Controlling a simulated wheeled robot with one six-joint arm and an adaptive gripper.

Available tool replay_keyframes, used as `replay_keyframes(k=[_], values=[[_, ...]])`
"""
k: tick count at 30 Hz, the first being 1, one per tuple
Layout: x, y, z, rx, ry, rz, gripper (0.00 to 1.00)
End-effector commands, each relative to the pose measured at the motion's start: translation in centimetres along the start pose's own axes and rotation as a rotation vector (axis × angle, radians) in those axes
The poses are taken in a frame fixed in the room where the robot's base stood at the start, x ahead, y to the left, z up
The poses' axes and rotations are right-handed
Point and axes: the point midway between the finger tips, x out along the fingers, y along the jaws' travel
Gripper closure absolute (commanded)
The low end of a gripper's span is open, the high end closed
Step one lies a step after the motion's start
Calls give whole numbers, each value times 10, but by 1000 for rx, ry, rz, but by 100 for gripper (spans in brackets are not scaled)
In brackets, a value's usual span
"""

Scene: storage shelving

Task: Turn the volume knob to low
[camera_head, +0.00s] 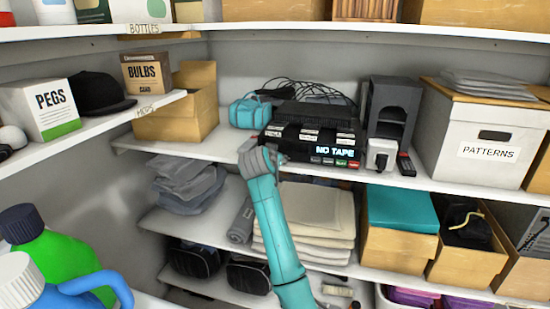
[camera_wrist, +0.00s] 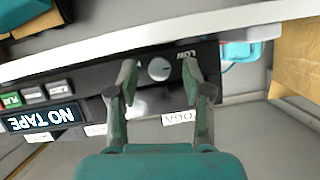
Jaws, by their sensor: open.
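A black tape device (camera_head: 315,134) with a lit "NO TAPE" display sits on the middle shelf in the head view. Its front panel (camera_wrist: 90,90) shows upside down in the wrist view. In the head view my gripper (camera_head: 272,156) is at the device's left front and hides the knob.
A teal bag (camera_head: 250,111) is left of the device. A dark grey stand (camera_head: 392,108) and a white patterns box (camera_head: 485,146) are to its right. The white shelf edge (camera_head: 420,180) runs close by my gripper. Folded cloths (camera_head: 322,212) lie on the shelf below.

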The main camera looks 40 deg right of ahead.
Motion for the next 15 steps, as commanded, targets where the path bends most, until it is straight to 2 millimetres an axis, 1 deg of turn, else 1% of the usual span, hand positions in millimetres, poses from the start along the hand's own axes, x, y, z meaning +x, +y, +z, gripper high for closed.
replay_keyframes(k=[5, 6, 8, 9, 12, 15], values=[[0, 0, 0, 0, 0, 0, 50], [0, 0, 0, 0, 0, 0, 53], [0, 0, 0, 0, 1, 0, 68], [0, 0, 0, 0, 1, 0, 78], [0, 0, 0, 0, 1, 0, 100], [0, 0, 0, 0, 1, 0, 100]])
